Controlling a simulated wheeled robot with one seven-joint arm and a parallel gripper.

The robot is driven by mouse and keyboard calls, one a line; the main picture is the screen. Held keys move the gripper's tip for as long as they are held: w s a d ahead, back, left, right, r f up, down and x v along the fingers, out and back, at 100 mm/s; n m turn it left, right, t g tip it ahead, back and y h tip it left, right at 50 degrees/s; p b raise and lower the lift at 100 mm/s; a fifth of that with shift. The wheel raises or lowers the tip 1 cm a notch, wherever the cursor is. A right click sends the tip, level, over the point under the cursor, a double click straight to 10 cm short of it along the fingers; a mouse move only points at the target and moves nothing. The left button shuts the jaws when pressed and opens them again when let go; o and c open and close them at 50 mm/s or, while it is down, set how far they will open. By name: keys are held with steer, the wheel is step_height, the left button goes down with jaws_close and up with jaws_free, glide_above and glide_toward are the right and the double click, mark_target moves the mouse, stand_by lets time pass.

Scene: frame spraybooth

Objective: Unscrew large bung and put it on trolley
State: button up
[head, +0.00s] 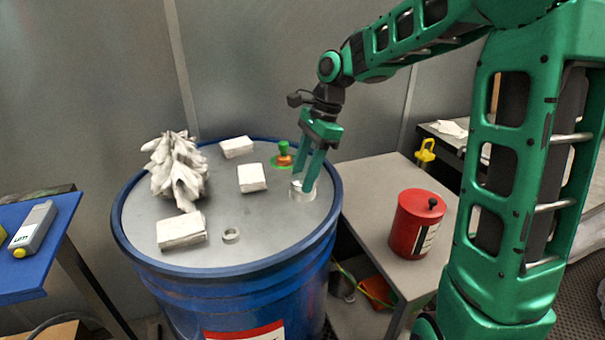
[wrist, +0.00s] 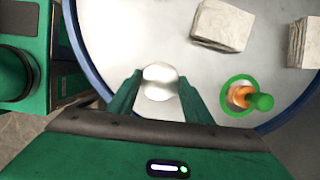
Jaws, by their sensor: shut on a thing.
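The large bung (head: 301,190) is a pale metal round piece at the right side of the lid of a blue drum (head: 325,222). My gripper (head: 303,184) reaches down from above, its green fingers shut on the bung. In the wrist view the bung (wrist: 160,82) shows between the two fingertips (wrist: 161,88). I cannot tell whether it is still seated in its hole. The trolley (head: 370,185) is the grey surface to the right of the drum, with bare room on its near-left part.
A red can (head: 416,222) stands on the trolley. On the drum lid are several white blocks (head: 252,178), a crumpled white bundle (head: 176,170), a small ring (head: 231,235) and a green-and-orange fitting (head: 283,154) close to my gripper. A blue table (head: 40,245) stands at left.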

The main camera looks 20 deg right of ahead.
steer(key=shift+w+d+r, duration=0.1)
steer(key=shift+w, duration=0.05)
steer(key=n+g, duration=0.1)
steer(key=n, duration=0.3)
steer(key=shift+w, duration=0.1)
steer(key=shift+n, duration=0.4)
steer(key=shift+n+g, duration=0.3)
steer(key=shift+n, duration=0.1)
steer(key=n+h, duration=0.1)
steer(key=n, duration=0.2)
steer(key=shift+w+g, duration=0.1)
steer(key=shift+g, duration=0.3)
steer(key=shift+a+n, duration=0.2)
steer(key=shift+n, duration=0.1)
steer(key=shift+a+n, duration=0.1)
steer(key=shift+n, duration=0.8)
steer(key=shift+n+g+h, duration=0.4)
steer(key=shift+n+h, duration=0.2)
steer(key=shift+n, duration=0.7)
